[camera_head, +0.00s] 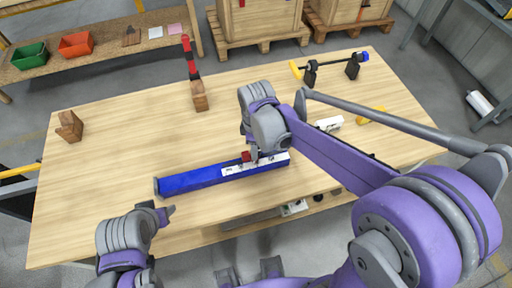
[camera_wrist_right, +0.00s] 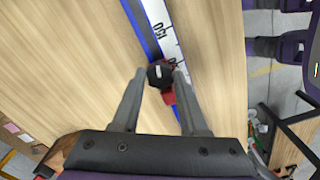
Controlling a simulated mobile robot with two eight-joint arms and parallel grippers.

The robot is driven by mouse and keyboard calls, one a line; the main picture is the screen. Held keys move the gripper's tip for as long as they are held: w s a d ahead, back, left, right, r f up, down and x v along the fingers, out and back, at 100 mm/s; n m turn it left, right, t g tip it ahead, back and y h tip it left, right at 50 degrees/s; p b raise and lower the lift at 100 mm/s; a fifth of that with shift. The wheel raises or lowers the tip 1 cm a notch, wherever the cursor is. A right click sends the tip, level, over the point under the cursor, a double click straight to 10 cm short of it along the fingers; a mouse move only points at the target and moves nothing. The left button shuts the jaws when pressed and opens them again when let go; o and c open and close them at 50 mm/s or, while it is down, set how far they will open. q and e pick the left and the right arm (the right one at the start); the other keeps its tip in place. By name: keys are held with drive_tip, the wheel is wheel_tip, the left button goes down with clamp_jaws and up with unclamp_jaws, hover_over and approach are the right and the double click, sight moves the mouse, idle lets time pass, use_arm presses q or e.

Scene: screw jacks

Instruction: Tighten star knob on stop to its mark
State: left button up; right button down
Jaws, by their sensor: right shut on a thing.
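A blue rail (camera_head: 195,179) with a white scale lies on the wooden table; the scale (camera_wrist_right: 158,22) also shows in the right wrist view. A red stop (camera_head: 246,156) sits on the rail, and its red body (camera_wrist_right: 168,96) shows in the wrist view. The dark star knob (camera_wrist_right: 158,74) is between the fingers of my right gripper (camera_wrist_right: 163,76), which is shut on it. In the head view my right gripper (camera_head: 255,155) is over the stop and hides the knob. No mark on the knob can be made out. My left gripper (camera_head: 168,213) hovers at the table's front edge, apart from the rail.
A wooden block (camera_head: 69,126) stands at the left of the table (camera_head: 110,160). Another block (camera_head: 199,96) with a red and black upright is at the back. A bar clamp (camera_head: 330,65) and a yellow item (camera_head: 371,114) lie right. The table's left middle is clear.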

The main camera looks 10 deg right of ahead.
drive_tip(key=shift+m, duration=1.1)
drive_tip(key=shift+c, duration=2.1)
unclamp_jaws()
wheel_tip(320, 180, up, 11)
